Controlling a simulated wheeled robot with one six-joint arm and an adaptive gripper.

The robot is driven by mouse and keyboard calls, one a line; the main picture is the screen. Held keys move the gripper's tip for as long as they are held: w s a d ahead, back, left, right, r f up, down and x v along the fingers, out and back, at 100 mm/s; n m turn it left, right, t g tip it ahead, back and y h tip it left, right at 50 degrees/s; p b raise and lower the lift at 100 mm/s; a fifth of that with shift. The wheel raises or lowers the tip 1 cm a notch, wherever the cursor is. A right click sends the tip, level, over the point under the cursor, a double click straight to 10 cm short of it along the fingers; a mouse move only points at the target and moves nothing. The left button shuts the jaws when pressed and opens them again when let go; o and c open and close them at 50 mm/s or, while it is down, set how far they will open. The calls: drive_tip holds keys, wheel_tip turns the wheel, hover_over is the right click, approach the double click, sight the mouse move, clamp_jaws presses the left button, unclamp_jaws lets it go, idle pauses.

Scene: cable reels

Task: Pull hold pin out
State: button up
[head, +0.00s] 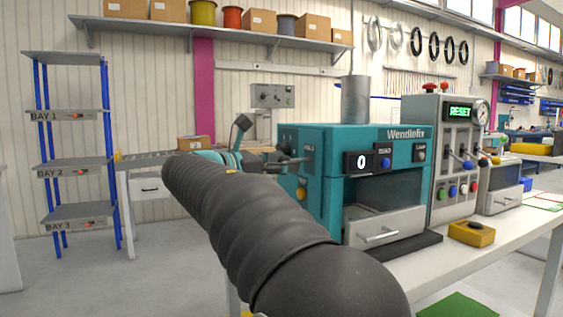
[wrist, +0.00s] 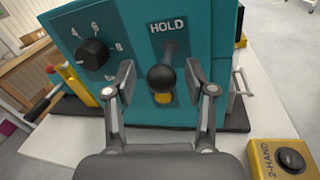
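The hold pin (wrist: 161,78) shows in the wrist view as a black ball knob on a dark stem, below the word HOLD on a teal machine side. A small yellow part shows just below the knob. My gripper (wrist: 160,72) is open, with one finger on each side of the knob and a visible gap at both. In the head view, my arm reaches to the left side of the teal Wendlefix machine (head: 340,135), whose display reads 0. I cannot make out the hold pin there.
A numbered black dial (wrist: 92,54) and a red-and-yellow handle (wrist: 75,85) are left of the pin. A yellow 2-HAND button box (wrist: 265,155) is at lower right. In the head view, a grey panel (head: 450,165) reads RESET, and a bay shelf (head: 75,165) stands left.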

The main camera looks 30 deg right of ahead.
drive_tip(key=s+a, duration=0.1)
drive_tip(key=a, duration=1)
drive_tip(key=shift+s+a, duration=0.4)
